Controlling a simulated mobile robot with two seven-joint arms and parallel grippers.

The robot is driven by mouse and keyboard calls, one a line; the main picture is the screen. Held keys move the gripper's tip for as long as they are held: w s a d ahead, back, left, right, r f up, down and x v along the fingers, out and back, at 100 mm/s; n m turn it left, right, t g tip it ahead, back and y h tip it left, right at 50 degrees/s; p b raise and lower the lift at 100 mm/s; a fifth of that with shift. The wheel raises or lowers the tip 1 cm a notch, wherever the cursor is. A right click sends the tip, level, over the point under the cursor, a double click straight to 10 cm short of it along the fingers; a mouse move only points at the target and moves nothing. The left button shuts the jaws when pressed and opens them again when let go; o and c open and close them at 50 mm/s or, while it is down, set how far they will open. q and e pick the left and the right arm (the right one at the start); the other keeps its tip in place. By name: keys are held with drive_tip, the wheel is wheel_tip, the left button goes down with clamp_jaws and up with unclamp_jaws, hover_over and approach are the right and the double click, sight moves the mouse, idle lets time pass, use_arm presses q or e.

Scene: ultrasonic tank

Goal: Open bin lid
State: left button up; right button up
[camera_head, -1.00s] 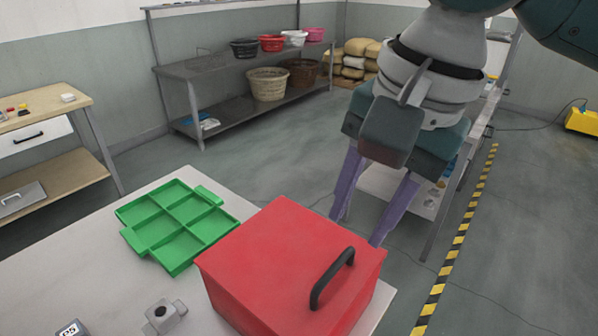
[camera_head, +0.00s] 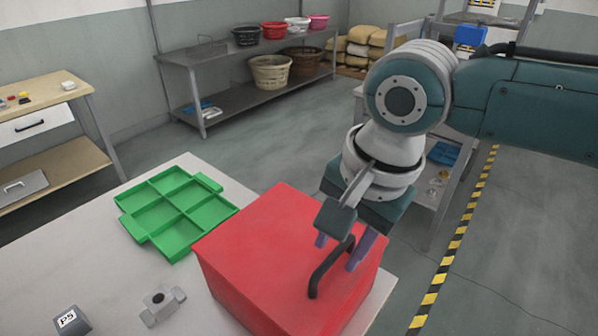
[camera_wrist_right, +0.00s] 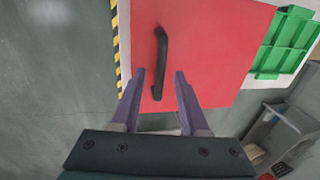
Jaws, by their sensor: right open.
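The red bin (camera_head: 260,250) stands on the white table with its red lid closed. A black handle (camera_head: 328,266) is on the lid near its right edge. In the right wrist view the handle (camera_wrist_right: 160,62) runs lengthwise on the red lid (camera_wrist_right: 205,45). My right gripper (camera_head: 338,252) is open with purple fingers, above the lid's right part, close to the handle. In the wrist view the fingertips (camera_wrist_right: 160,76) lie to either side of the handle's lower end, with nothing gripped. Whether they touch the handle I cannot tell. My left gripper is not in view.
A green compartment tray (camera_head: 175,212) lies left of the bin. A grey metal part (camera_head: 160,303) and a small dark block (camera_head: 70,321) are on the white table (camera_head: 105,270). A shelf with baskets (camera_head: 250,75) stands behind. Open floor lies to the right.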

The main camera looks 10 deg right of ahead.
clamp_jaws()
idle(1.4)
